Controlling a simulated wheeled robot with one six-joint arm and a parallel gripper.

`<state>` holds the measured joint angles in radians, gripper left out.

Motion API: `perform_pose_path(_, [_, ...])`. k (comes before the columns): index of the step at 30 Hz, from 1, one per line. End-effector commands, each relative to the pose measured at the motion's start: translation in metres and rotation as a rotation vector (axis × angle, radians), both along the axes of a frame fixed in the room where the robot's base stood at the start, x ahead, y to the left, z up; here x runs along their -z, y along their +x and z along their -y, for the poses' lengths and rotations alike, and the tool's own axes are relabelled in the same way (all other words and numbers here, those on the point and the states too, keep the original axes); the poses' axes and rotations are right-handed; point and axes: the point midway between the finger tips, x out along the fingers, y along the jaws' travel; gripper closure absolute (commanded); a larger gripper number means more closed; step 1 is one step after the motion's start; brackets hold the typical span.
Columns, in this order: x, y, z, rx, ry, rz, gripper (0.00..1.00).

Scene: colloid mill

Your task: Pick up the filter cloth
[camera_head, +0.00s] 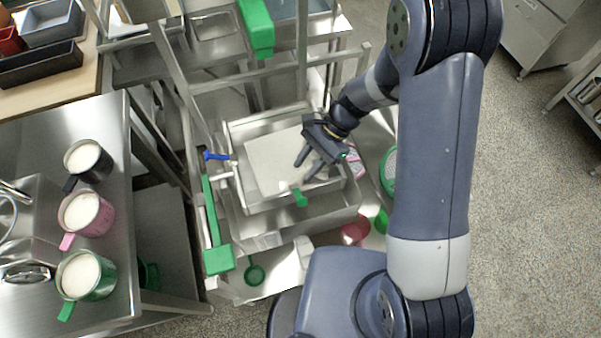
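A pale, flat sheet that looks like the filter cloth (268,160) lies in a shallow metal tray (235,183) in the middle of the head view. My gripper (302,172) reaches in from the right, over the right part of the sheet. Its two dark fingers are spread with a gap between them, and nothing shows between them. I cannot tell whether the fingertips touch the sheet. The gripper and its wrist hide part of the sheet's right side.
The tray sits in a metal frame with green bars (217,258) and a blue handle (215,156) at left. A red bowl (355,231) and a green scoop (254,274) are below. Black, pink and green (86,276) jugs stand on the left table. Open floor lies at right.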

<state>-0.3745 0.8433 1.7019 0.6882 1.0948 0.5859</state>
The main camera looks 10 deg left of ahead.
Motion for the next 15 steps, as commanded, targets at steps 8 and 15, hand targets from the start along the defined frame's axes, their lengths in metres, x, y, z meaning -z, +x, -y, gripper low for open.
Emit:
perform_pose_path(8, [0.0012, -0.0006, 0.0005, -0.001, -0.002, -0.001, 0.81])
perform_pose_path(15, [0.0014, -0.0006, 0.0006, -0.001, -0.002, -0.001, 0.9])
